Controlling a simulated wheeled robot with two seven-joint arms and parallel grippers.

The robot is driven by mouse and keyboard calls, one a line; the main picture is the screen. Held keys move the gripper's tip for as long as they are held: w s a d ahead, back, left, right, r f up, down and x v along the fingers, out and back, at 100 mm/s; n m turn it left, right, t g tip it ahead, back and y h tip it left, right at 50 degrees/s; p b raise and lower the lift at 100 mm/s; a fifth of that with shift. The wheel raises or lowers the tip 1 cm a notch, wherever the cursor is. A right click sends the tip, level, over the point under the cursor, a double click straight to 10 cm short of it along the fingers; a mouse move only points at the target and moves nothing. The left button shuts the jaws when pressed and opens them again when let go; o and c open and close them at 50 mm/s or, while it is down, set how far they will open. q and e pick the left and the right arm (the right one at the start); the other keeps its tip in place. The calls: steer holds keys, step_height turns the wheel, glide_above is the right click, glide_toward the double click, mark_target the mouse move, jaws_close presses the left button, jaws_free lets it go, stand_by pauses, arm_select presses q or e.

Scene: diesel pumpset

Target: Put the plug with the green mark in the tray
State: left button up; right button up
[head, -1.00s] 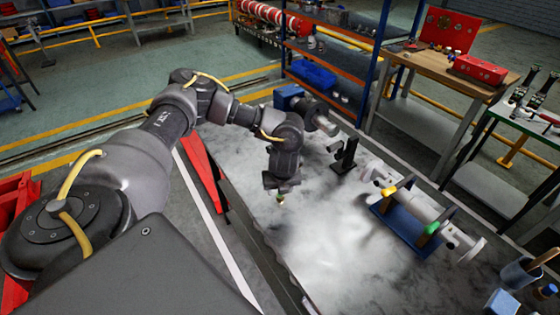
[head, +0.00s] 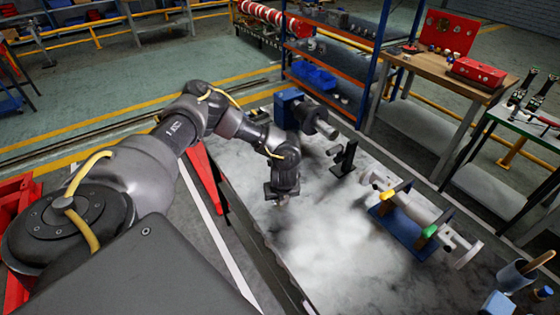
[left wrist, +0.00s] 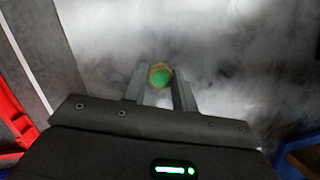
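A small round plug with a green top and a brownish rim (left wrist: 160,76) is between the two fingertips of my left gripper (left wrist: 160,84) in the left wrist view. Both fingers appear to touch its sides. In the head view, the left gripper (head: 281,200) points down over the pale, misty work surface (head: 330,235); the plug is too small to make out there. I cannot identify the tray with certainty. My right gripper is not in view.
A blue cradle (head: 391,225) with yellow and green marks carries a pale cylindrical part (head: 420,208) to the right. A black stand (head: 345,158) and a blue-and-grey machine part (head: 303,112) are behind. Blue bins (head: 315,76) sit on a shelf.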

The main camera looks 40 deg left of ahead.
arm_select(q)
jaws_close()
steer(key=shift+r, duration=0.1)
steer(key=shift+r, duration=0.5)
steer(key=s+d+r+b, duration=0.1)
steer(key=s+d+r, duration=0.3)
steer(key=s+r, duration=0.7)
steer(key=shift+s+r, duration=0.4)
steer(key=shift+s, duration=0.8)
